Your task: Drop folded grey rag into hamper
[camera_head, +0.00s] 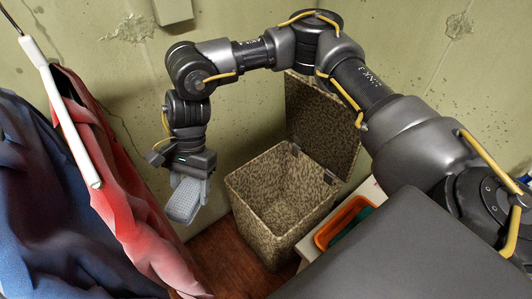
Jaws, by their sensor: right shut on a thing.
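The folded grey rag (183,201) hangs in my right gripper (190,180), whose fingers are shut on it. The rag is to the left of the hamper, outside its opening, and looks raised above the floor. The hamper (262,229) is a speckled tan and brown box on the floor against the wall. Its lid (322,125) stands open at the back, and the inside that I can see looks empty. My right arm arches over from the right side, above the lid. My left gripper is not in view.
Blue and red cloths (90,180) hang at the left from a white rod (72,125), close to my right gripper. An orange tray (342,222) lies on a white surface right of the hamper. A dark grey panel fills the lower right. Brown floor shows before the hamper.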

